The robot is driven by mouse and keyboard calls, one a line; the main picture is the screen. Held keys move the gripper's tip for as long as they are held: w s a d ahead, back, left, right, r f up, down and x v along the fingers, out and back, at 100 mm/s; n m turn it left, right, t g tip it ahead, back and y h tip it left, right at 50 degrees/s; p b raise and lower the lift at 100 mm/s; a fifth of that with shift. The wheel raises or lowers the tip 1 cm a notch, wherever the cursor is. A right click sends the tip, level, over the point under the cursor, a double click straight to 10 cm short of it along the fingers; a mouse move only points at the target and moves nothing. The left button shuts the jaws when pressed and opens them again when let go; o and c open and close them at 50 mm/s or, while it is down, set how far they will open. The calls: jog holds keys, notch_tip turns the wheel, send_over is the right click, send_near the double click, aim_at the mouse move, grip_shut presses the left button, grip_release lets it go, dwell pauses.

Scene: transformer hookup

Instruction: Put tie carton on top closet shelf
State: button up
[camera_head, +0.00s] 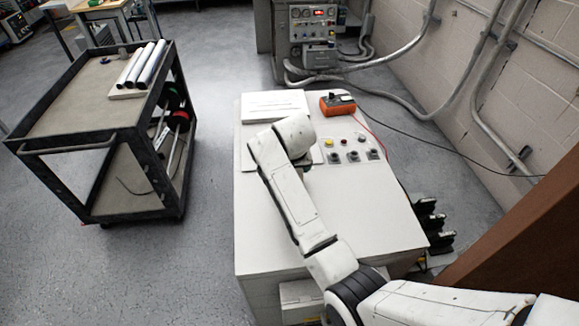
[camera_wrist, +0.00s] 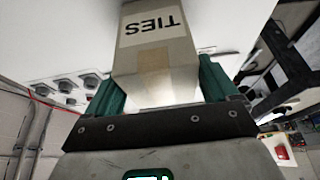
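The tie carton (camera_wrist: 155,50) is a tan box marked "TIES", upside down in the wrist view. My gripper (camera_wrist: 160,85) has a green finger on each side of it, both apparently against its sides, so it looks shut on the carton. In the head view my arm reaches over the white cabinet and hides both gripper and carton. The carton's far end is cut off in the wrist view, and I cannot tell whether it touches the cabinet top. No closet shelf is recognisable.
A black cart (camera_head: 75,105) with white tubes stands left. A brown panel (camera_head: 520,235) stands close at right. Floor between cart and cabinet is clear.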

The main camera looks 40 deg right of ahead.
jog(key=shift+o, duration=1)
jog(key=shift+r, duration=0.25)
jog(key=v, duration=1.2)
jog(key=s+a+f+n, duration=0.1)
jog(key=s+f, duration=0.3)
jog(key=s+a+f+n+g, duration=0.1)
jog(key=s+f, duration=0.3)
jog(key=s+a+f+b, duration=0.1)
jog(key=s+f, duration=0.3)
jog(key=shift+s+a+n+y, duration=0.25)
jog(key=shift+n+y, duration=0.15)
jog(key=s+a+f+n+g, duration=0.1)
jog(key=s+a+f, duration=0.1)
jog(key=s, duration=0.7)
jog(key=s+a+f+n+y, duration=0.1)
jog(key=s+a+f+n, duration=0.1)
jog(key=s, duration=0.6)
notch_tip(320, 180, down, 2)
jog(key=shift+s+a+f+g+y, duration=0.15)
jog(key=shift+s+a+g+y, duration=0.2)
jog(key=shift+a, duration=0.35)
